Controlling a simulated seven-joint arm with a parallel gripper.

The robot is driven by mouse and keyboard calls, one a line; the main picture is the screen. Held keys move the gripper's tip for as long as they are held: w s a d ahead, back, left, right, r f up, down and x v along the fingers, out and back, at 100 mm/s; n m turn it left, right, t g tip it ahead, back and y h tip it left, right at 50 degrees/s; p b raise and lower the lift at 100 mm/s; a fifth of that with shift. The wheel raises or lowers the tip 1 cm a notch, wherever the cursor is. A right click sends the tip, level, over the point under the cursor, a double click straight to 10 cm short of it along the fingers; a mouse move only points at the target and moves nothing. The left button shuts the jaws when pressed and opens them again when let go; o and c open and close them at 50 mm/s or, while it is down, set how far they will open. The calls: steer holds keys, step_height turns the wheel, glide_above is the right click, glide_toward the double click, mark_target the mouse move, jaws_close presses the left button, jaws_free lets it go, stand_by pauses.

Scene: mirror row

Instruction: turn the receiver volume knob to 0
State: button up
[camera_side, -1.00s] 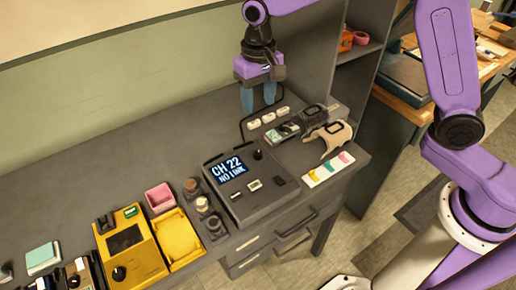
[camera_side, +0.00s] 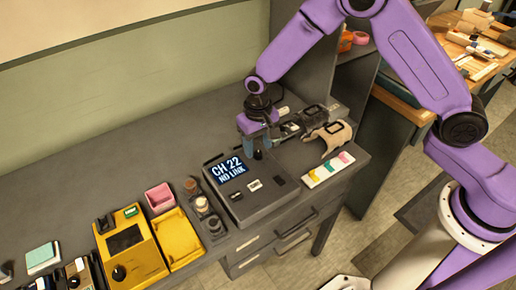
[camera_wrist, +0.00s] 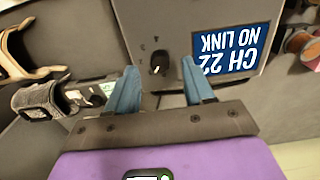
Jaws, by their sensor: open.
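The receiver (camera_side: 262,205) is a dark box on the bench; its lit screen (camera_side: 228,170) reads "CH 22 NO LINK". Its black volume knob (camera_side: 258,155) is at the box's far right corner. My gripper (camera_side: 262,151) is above the knob, pointing down. In the wrist view its blue fingers (camera_wrist: 159,68) are open, one on each side of the knob, with gaps between. Whether they reach the knob's height is unclear.
Right of the receiver are small dark and beige devices (camera_side: 333,135) and a card with coloured tabs (camera_side: 328,170). On its left are small round jars (camera_side: 203,205), a pink box (camera_side: 160,197) and a yellow device (camera_side: 130,250) with its own black knob.

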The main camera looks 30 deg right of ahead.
steer(key=shift+f, duration=1.1)
jaws_close()
steer(key=shift+n, duration=0.3)
steer(key=n, duration=0.4)
steer(key=shift+n, duration=2.1)
